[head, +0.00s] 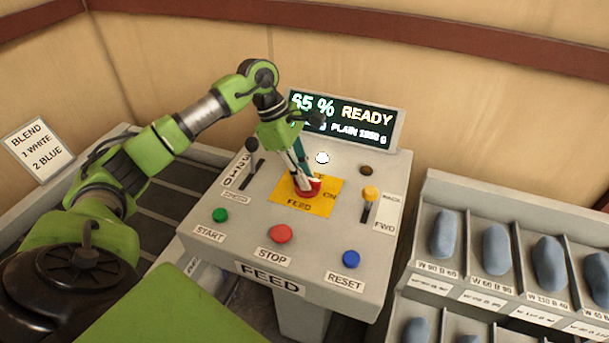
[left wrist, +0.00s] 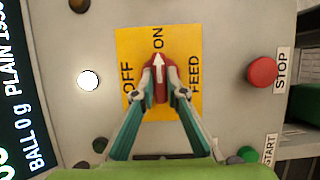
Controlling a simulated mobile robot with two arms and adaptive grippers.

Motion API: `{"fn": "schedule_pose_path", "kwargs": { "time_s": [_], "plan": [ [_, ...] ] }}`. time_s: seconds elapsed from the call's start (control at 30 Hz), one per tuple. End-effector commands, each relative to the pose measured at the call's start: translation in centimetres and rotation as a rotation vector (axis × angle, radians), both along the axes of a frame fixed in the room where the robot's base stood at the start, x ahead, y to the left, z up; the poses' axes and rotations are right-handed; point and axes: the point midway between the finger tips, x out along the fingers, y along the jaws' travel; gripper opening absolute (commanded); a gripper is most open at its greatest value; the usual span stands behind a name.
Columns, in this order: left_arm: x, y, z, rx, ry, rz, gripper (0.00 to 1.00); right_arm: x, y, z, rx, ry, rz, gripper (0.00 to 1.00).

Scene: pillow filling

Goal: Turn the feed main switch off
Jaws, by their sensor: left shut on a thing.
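The feed main switch is a red rotary knob with a white arrow on a yellow plate (head: 284,205) on the grey console. In the left wrist view the knob (left wrist: 158,61) has its arrow pointing at ON on the yellow plate (left wrist: 190,105); OFF is printed to the side. My left gripper (head: 306,184) comes down from above onto the knob and is shut on it. In the left wrist view its two fingertips (left wrist: 159,95) lie against either side of the knob. The fingers partly cover the plate in the head view. My right gripper is not in view.
A display (head: 345,118) reads 65 % READY. Around the plate stand a green START button (head: 220,215), red STOP button (head: 281,233), blue RESET button (head: 351,259), black-knobbed lever (head: 252,145) and yellow-knobbed lever (head: 370,193). A rack (head: 430,225) of blue pillows stands right.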

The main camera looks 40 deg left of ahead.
Motion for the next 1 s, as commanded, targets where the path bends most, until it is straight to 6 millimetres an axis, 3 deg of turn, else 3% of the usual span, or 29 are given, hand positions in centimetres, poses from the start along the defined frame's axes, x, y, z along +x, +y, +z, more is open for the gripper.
{"fn": "schedule_pose_path", "kwargs": {
  "time_s": [0.37, 1.0],
  "plan": [
    [-0.1, 0.0, -0.3, 0.002, -0.004, 0.189, 0.0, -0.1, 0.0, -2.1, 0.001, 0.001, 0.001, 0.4],
    [-0.4, -0.4, -0.2, 0.0, -0.007, 0.786, 0.0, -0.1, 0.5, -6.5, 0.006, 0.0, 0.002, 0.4]
  ]
}}
